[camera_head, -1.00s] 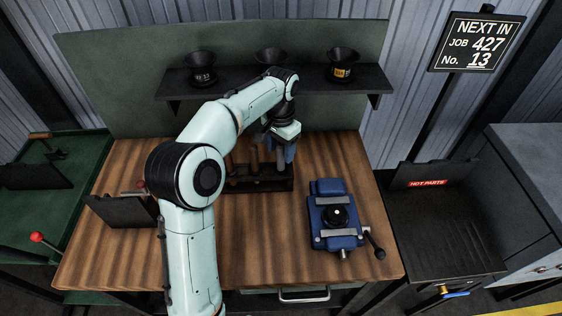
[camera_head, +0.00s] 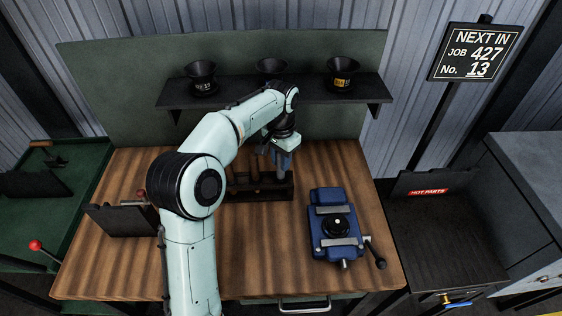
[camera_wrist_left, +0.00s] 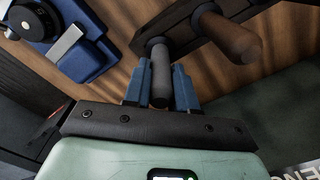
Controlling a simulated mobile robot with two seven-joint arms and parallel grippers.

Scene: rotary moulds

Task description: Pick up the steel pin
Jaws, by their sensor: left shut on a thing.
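The steel pin (camera_wrist_left: 161,72) is a grey rod in the left wrist view, standing with its far end at the dark tool rack (camera_wrist_left: 180,40). My left gripper (camera_wrist_left: 161,88) has its blue fingers closed on either side of the pin. In the head view my left gripper (camera_head: 283,166) points down at the right end of the rack (camera_head: 262,192), and the arm and fingers mostly hide the pin there. I cannot tell whether the pin's lower end is still seated in the rack. My right gripper does not show.
A blue vise (camera_head: 336,225) with a lever sits to the right on the wooden bench (camera_head: 225,255). A shelf (camera_head: 300,93) with black funnels is behind. A dark upright plate (camera_head: 122,219) stands left.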

